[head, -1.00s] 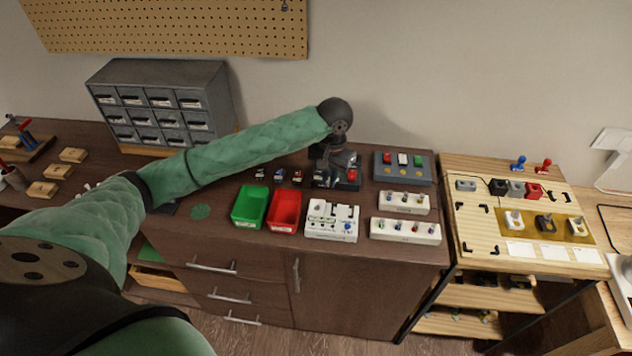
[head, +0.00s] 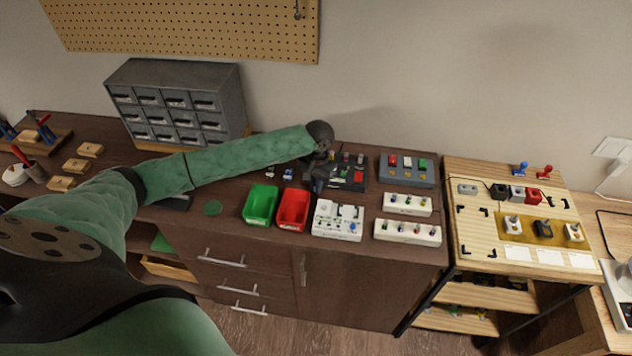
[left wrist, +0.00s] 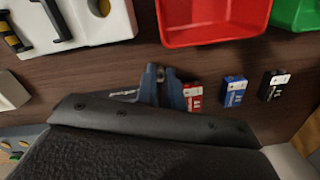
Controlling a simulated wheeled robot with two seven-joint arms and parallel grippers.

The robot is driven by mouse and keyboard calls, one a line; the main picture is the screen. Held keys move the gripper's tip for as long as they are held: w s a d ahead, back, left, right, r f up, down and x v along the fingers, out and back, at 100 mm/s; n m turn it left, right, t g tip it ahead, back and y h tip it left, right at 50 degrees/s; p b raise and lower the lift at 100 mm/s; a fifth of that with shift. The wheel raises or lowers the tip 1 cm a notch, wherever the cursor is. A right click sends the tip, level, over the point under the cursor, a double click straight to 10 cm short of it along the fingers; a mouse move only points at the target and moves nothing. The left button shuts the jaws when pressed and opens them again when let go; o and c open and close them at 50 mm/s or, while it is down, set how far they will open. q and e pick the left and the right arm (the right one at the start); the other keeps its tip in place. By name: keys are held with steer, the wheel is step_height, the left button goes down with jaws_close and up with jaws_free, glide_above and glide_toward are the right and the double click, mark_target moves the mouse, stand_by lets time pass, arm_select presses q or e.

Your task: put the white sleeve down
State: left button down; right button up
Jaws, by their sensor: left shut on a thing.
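My left gripper (head: 318,182) is low over the dark cabinet top, behind the red bin and the white fixture. It also shows in the left wrist view (left wrist: 160,84), its fingers close together and pointing at the table beside a red labelled block (left wrist: 193,96). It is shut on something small. The white sleeve is not clearly seen; the fingers hide most of what they hold, with only a small pale spot between them. I cannot tell whether the held thing touches the surface. My right gripper is not in view.
A red bin (head: 293,222) and a green bin (head: 261,219) stand in front. A white fixture (head: 352,208) is at front right. Blue (left wrist: 234,91) and black (left wrist: 272,85) labelled blocks stand close by.

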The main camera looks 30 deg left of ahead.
arm_select(q)
steer(key=shift+f, duration=0.25)
steer(key=c, duration=1.5)
jaws_free()
